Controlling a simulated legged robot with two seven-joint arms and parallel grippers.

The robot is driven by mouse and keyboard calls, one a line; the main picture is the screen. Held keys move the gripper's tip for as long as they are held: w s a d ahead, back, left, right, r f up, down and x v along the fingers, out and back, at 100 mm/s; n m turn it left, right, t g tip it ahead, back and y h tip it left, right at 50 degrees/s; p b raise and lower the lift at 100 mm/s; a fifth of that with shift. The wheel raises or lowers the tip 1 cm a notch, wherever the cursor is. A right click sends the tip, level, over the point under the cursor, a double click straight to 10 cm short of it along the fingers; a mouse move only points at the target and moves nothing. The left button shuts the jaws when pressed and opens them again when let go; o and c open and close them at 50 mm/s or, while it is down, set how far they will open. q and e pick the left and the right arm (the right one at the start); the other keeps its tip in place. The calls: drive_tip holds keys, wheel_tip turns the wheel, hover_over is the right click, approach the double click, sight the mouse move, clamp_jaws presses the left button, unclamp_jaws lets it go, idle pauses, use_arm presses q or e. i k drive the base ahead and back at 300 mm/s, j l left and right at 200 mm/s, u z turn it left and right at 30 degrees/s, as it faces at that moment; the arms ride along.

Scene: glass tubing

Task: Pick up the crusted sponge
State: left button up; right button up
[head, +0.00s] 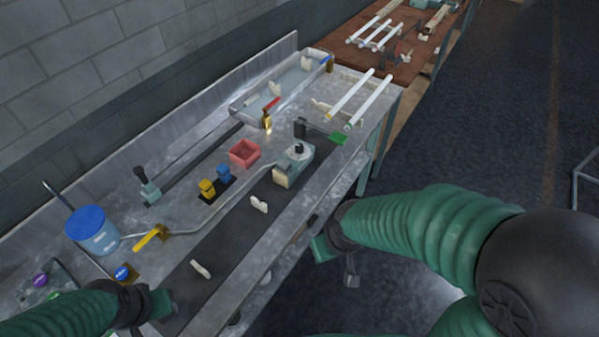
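I cannot pick out the crusted sponge with certainty at this size. Small cream pieces lie on the dark strip of the bench, one near the middle (259,204) and one nearer the front (200,269). Neither can be clearly told as a sponge. My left gripper (160,304) is at the lower left, over the near end of the bench, close to the nearer cream piece and apart from it. My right gripper (335,262) hangs beside the bench's right edge, over the floor. Nothing is seen in either gripper; their finger gaps are not clear.
The metal bench (180,215) runs away from me along a wall. On it are a blue-lidded bucket (98,238), a red open box (244,152), a grey-green device (293,166), a shallow tray (285,92) and white tubes (369,99).

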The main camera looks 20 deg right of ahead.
sight(283, 166)
drive_tip(key=i+z, duration=0.1)
drive_tip(key=z, duration=0.45)
drive_tip(key=i+l+z, duration=0.25)
drive_tip(key=l, duration=0.15)
drive_tip(key=i+l+z, duration=0.3)
